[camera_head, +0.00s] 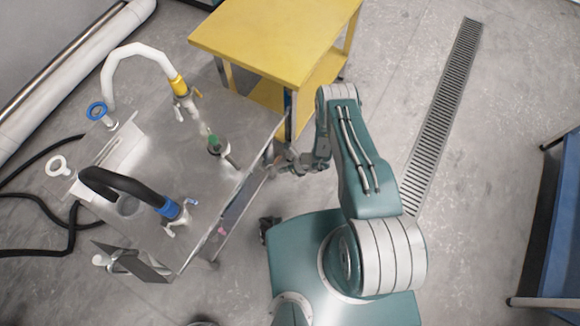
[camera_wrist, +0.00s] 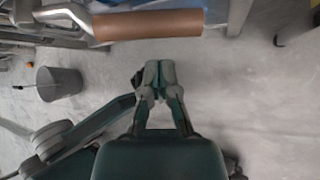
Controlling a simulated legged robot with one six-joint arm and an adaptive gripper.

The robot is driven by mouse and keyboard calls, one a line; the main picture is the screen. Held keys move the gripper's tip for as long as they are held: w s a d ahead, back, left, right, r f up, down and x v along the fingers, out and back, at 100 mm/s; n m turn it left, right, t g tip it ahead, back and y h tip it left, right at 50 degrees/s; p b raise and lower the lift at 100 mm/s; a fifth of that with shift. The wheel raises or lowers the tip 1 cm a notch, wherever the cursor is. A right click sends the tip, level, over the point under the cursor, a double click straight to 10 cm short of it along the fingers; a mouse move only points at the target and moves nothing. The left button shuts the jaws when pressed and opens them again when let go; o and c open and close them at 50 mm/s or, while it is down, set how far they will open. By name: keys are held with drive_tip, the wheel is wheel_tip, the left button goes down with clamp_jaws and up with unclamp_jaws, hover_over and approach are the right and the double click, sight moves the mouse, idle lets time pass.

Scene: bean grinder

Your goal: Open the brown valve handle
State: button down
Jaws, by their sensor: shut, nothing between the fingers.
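The brown valve handle (camera_wrist: 148,24) is a cylindrical grip on a bent metal lever (camera_wrist: 72,14), lying across the top of the wrist view. My gripper (camera_wrist: 157,72) is in the middle of that view, below the handle in the picture and apart from it. Its fingers are shut together with nothing between them. In the head view my gripper (camera_head: 278,163) is beside the right edge of the metal table (camera_head: 170,140). I cannot make out the brown handle clearly in the head view.
A yellow table (camera_head: 265,38) stands close behind my arm. The metal table carries a white hose (camera_head: 135,50), a black hose (camera_head: 115,180) and a small green-topped fitting (camera_head: 214,145). A grey bucket (camera_wrist: 58,82) stands on the floor. Floor around the drain grate (camera_head: 440,110) is clear.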

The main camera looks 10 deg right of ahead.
sight(278, 159)
drive_tip(key=shift+w+a+r, duration=0.2)
drive_tip(key=shift+w+r, duration=0.3)
drive_tip(key=shift+r, duration=0.15)
drive_tip(key=shift+w+a+r, duration=0.2)
drive_tip(key=shift+w+r, duration=0.25)
drive_tip(key=shift+r, duration=0.15)
drive_tip(key=shift+w+d+r, duration=0.15)
drive_tip(key=shift+w+r, duration=0.05)
drive_tip(key=shift+r, duration=0.6)
drive_tip(key=shift+w+d+r, duration=0.15)
drive_tip(key=shift+w+r, duration=0.05)
drive_tip(key=shift+r, duration=0.55)
drive_tip(key=shift+f, duration=0.1)
